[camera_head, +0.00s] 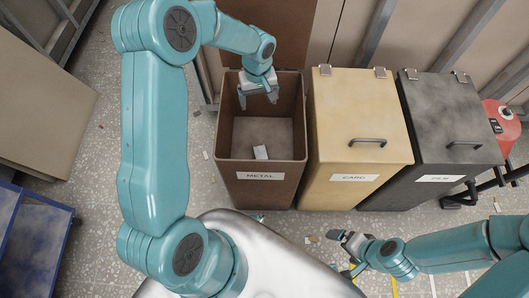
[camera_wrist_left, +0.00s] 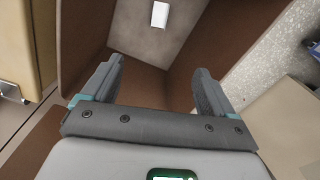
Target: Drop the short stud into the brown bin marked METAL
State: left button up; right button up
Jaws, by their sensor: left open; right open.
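The brown bin (camera_head: 228,158) marked METAL stands with its lid up behind it. A small pale piece, which looks like the short stud (camera_head: 261,152), lies on the bin's floor near the front. The same piece (camera_wrist_left: 160,14) shows at the top of the left wrist view, apart from the fingers. My left gripper (camera_head: 258,98) is over the bin's opening, pointing down, open and empty. It also shows open in the left wrist view (camera_wrist_left: 158,88). My right gripper (camera_head: 345,254) is open and empty, low in front of the bins.
A closed tan bin (camera_head: 335,120) marked CARD stands right of the brown one. A closed dark grey bin (camera_head: 450,125) is beside it, its label hard to read. A red object (camera_head: 503,120) is at far right. Boards and a blue cart (camera_head: 35,235) are at left. Small scraps lie on the floor.

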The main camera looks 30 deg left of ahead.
pick_arm(q)
notch_tip(320, 180, up, 16)
jog(key=p, duration=0.1)
jog(key=shift+f, duration=0.2)
dwell(0.4)
